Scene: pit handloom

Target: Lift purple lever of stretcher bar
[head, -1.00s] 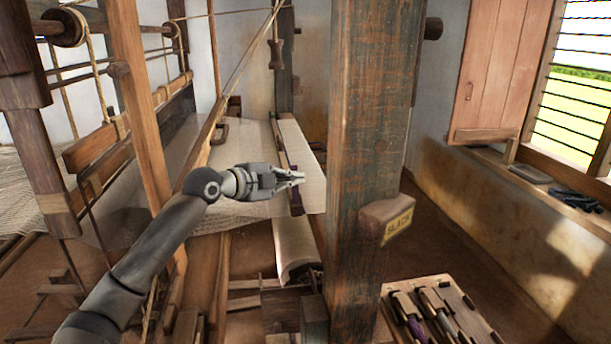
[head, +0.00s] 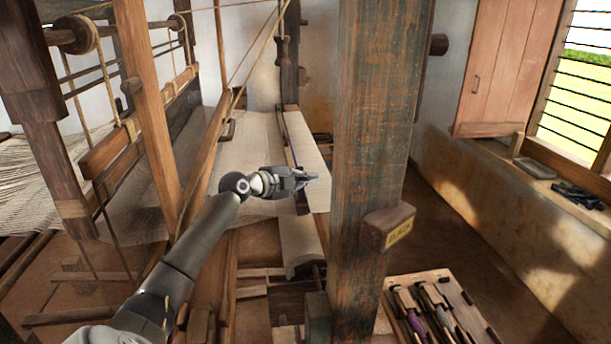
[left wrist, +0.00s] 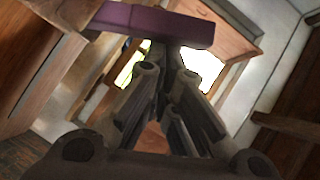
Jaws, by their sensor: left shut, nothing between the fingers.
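The stretcher bar (head: 301,203) is a dark, purplish strip lying across the pale cloth, left of the big wooden post in the head view. My left gripper (head: 312,178) is over it and covers part of it. In the left wrist view, the purple lever (left wrist: 160,25) spans the top, just beyond the fingertips of my left gripper (left wrist: 165,58). The fingers are shut with nothing between them. I cannot tell whether the tips touch the lever's underside. My right gripper is not in view.
The cloth (head: 240,150) stretches behind. A tool tray (head: 465,322) lies at lower right. Loom beams and cords crowd the left.

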